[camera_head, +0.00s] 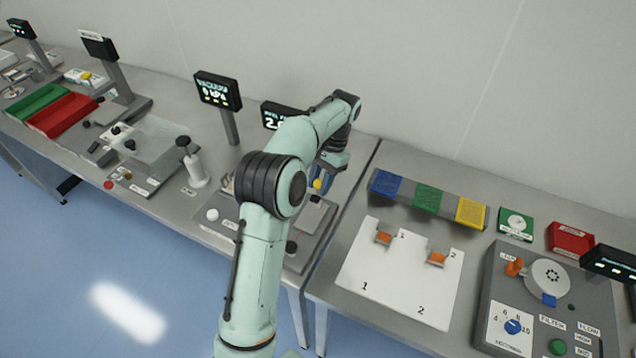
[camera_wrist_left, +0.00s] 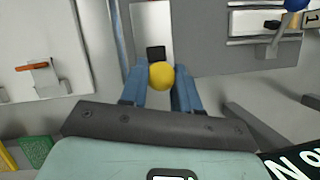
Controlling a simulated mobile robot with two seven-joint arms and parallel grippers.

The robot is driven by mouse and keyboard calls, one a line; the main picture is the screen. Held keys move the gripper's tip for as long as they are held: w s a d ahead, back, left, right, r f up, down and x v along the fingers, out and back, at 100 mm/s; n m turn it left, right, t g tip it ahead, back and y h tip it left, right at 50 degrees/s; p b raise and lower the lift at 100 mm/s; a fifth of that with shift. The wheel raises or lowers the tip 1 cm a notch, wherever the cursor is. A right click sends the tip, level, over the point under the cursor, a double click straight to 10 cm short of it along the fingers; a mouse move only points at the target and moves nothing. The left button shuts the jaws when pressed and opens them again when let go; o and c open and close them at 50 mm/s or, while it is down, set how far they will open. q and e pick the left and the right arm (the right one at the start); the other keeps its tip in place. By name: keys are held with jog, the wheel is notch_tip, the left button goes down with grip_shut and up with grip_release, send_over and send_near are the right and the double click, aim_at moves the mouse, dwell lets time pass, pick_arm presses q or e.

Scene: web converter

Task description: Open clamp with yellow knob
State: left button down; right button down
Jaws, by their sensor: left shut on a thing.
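The yellow knob (camera_wrist_left: 161,75) of the clamp sits between the blue fingers of my left gripper (camera_wrist_left: 160,82) in the left wrist view. The gripper is shut on it. In the head view the yellow knob (camera_head: 318,184) shows small, just below my left gripper (camera_head: 321,178), on the grey station at the centre. A dark block (camera_wrist_left: 156,52) lies just beyond the knob in the wrist view. My own arm hides much of this station in the head view, so the clamp's lever position is unclear. My right gripper is not in view.
A white board (camera_head: 400,280) with orange-topped clamps lies on the right table, behind it blue, green and yellow pads. A grey device (camera_head: 550,300) stands far right. Screens on posts, one of them a dark display (camera_head: 218,92), rise at the back of the left table.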

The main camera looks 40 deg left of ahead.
pick_arm(q)
jog(key=shift+f, duration=0.45)
jog(key=c, duration=0.8)
grip_release()
jog(key=shift+c, duration=0.2)
jog(key=shift+w+a+r, duration=0.1)
jog(key=shift+r, duration=0.1)
jog(key=v, duration=0.7)
jog(key=shift+w, duration=0.2)
jog(key=shift+s, duration=0.1)
